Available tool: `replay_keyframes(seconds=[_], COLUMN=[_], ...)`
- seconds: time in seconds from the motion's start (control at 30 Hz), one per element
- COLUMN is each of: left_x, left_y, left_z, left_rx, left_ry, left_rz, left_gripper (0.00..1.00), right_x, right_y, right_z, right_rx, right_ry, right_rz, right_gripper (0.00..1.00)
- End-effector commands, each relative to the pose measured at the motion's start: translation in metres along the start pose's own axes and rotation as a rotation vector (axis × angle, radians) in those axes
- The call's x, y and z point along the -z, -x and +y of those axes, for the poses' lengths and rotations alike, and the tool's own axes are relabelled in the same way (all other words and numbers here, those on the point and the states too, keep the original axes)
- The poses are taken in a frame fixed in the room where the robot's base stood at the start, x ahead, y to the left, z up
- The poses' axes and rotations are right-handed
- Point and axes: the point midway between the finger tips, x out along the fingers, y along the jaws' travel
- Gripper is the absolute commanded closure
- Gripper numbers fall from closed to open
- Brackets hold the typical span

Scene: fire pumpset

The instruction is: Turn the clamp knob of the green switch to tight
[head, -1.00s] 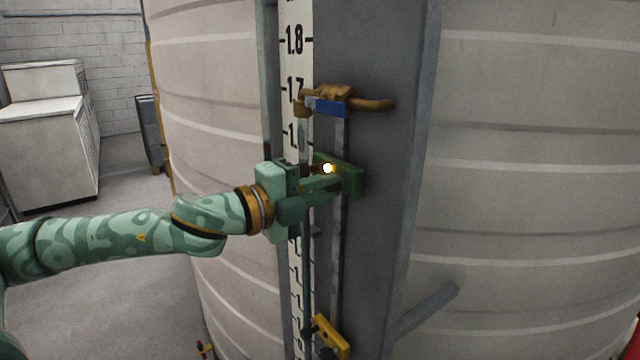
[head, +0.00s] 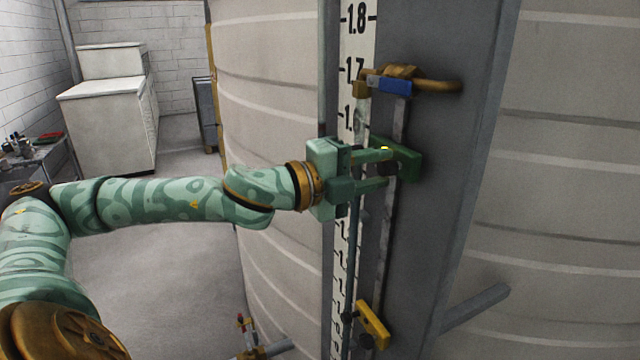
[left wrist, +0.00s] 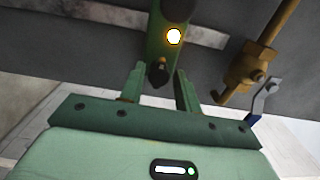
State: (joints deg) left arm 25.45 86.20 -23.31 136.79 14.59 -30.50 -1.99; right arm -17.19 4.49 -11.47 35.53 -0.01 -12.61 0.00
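The green switch (head: 410,160) is mounted on the grey post beside the level scale; it also shows in the left wrist view (left wrist: 156,48), with a lit lamp (left wrist: 174,36). A dark clamp knob (left wrist: 159,76) sticks out of its lower end. My left gripper (head: 388,168) is at the switch, fingers apart. In the left wrist view its fingertips (left wrist: 160,80) stand either side of the knob, with a visible gap on each side. In the head view the fingers partly cover the switch. I cannot read the knob's tightness. My right gripper is in neither view.
A brass valve with a blue handle (head: 390,85) is close above the switch. A yellow switch (head: 373,325) is lower on the same rail. The level scale (head: 357,45) runs behind my gripper. A large pale tank (head: 570,200) fills the right. Open floor lies left.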

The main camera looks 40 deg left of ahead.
Motion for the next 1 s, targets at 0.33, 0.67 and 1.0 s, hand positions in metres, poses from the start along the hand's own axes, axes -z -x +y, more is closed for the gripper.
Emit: replay_keyframes(seconds=[0.33, 0.67, 1.0], left_x=[0.003, -0.001, -0.002], left_y=[0.038, 0.1, 0.153], left_z=[0.009, 0.006, 0.003], left_rx=[-0.002, -0.002, -0.006], left_ry=[-0.016, -0.005, 0.001], left_rz=[0.007, -0.003, 0.001], left_gripper=[0.67, 0.67, 0.67], right_x=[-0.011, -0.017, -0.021], right_y=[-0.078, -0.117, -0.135], right_z=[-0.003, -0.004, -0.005], right_rx=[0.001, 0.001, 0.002], right_ry=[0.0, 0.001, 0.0], right_rz=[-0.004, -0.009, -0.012], right_gripper=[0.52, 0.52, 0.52])
